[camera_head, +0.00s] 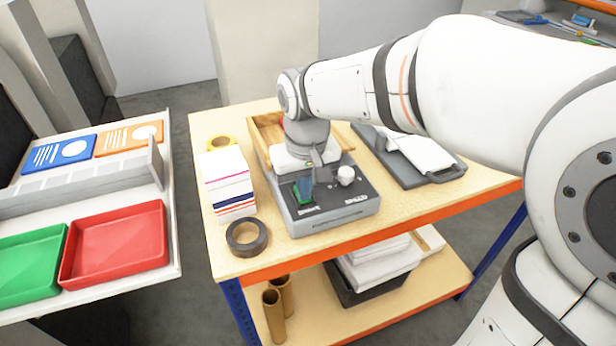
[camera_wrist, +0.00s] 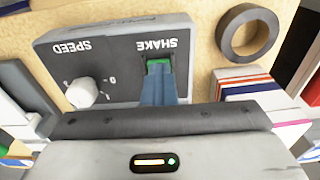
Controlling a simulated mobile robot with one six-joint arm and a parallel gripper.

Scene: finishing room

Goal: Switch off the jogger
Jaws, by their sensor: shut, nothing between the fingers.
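The jogger (camera_head: 335,218) is a grey box with a dark sloped panel, standing on the wooden table. Its green SHAKE switch (camera_head: 297,194) sits at the panel's left, and a white SPEED knob (camera_head: 346,175) at its right. In the wrist view the panel is upside down, with the green switch (camera_wrist: 158,65) and the knob (camera_wrist: 82,92). My gripper (camera_wrist: 158,78) is shut and empty, its bluish fingertips right at the switch and covering part of it. I cannot tell whether they touch it. The switch's position is not clear.
A black tape roll (camera_head: 247,237) and a paper stack (camera_head: 227,182) stand close left of the jogger. A yellow roll (camera_head: 222,143) lies behind the stack. A dark board (camera_head: 440,174) with white sheets lies to the right. Red (camera_head: 115,245) and green trays (camera_head: 30,262) are on the left bench.

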